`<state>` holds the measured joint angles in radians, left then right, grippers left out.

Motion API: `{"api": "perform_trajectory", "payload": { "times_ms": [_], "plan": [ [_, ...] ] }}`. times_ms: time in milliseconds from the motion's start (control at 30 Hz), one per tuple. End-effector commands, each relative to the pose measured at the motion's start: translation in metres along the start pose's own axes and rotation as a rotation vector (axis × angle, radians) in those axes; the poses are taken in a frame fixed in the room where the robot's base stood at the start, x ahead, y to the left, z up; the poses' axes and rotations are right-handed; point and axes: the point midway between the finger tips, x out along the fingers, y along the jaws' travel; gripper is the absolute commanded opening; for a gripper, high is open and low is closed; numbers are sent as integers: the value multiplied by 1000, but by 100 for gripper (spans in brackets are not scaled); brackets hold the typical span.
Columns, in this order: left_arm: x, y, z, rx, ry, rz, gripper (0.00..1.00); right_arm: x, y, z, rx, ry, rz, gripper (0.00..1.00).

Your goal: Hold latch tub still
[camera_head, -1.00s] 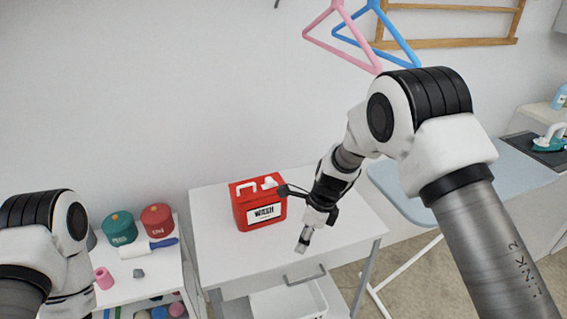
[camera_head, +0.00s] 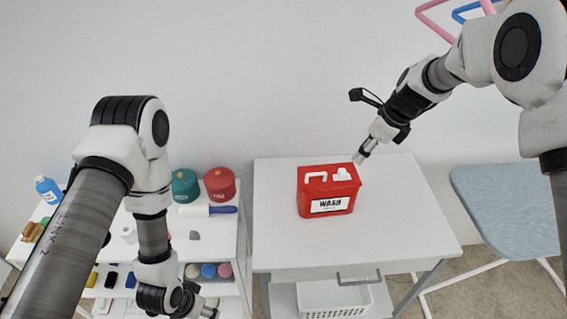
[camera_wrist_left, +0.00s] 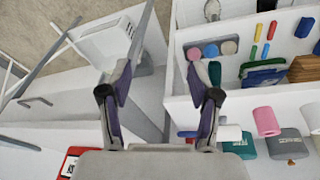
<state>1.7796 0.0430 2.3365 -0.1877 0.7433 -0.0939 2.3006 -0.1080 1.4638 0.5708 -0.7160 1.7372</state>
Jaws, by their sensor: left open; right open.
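The red latch tub (camera_head: 313,199) stands upright on the white table (camera_head: 390,235), with a white handle and latch on top and a WASH label in front. A corner of it shows at the lower left of the left wrist view (camera_wrist_left: 68,165). My right gripper (camera_head: 361,158) is at the tub's upper right in the head view, close to its top edge; I cannot tell whether they touch. It holds nothing visible. My left gripper (camera_head: 208,307) is low in front of the shelf, well left of the tub. The left wrist view shows it open and empty (camera_wrist_left: 161,80).
A white shelf left of the table carries green (camera_head: 185,186) and red (camera_head: 219,184) round containers, a lint roller (camera_head: 207,210) and several small items. A blue ironing board (camera_head: 507,205) stands at right. The table beside the tub is clear.

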Motion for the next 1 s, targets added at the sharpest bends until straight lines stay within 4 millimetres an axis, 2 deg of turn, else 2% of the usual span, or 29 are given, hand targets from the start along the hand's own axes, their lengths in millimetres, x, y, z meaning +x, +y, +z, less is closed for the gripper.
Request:
{"api": "perform_trajectory", "payload": {
  "times_ms": [33, 100, 233, 333, 400, 500, 600, 700, 800, 1000],
  "plan": [
    [6, 2, -32, 92, 81, 29, 62, 1, 0, 0, 1, 0, 1, 42],
    [9, 9, -82, 263, 212, 74, 62, 1, 0, -1, 1, 1, 1, 42],
    [-1, 26, -174, 624, 467, 126, 62, 1, 0, -1, 1, 0, 1, 42],
    [-24, 42, -240, 944, 671, 134, 62, 1, 0, 0, 1, 0, 1, 42],
    [-47, 55, -284, 1197, 820, 118, 62, 1, 0, 0, 1, 0, 1, 42],
    [-81, 76, -330, 1629, 1006, 71, 62, 1, 0, -1, 1, 0, 1, 42],
    [-99, 89, -350, 2018, 1105, 21, 62, 1, 0, -1, 1, 0, 1, 42],
    [-110, 94, -360, 2288, 1151, -22, 62, 1, 0, -1, 1, 0, 1, 42],
    [-114, 96, -364, 2423, 1167, -41, 62, 1, 0, -1, 1, 0, 1, 42],
    [-99, 112, -367, 2456, 1168, -40, 62, 1, 0, -1, 1, 0, 1, 42]
  ]
}}
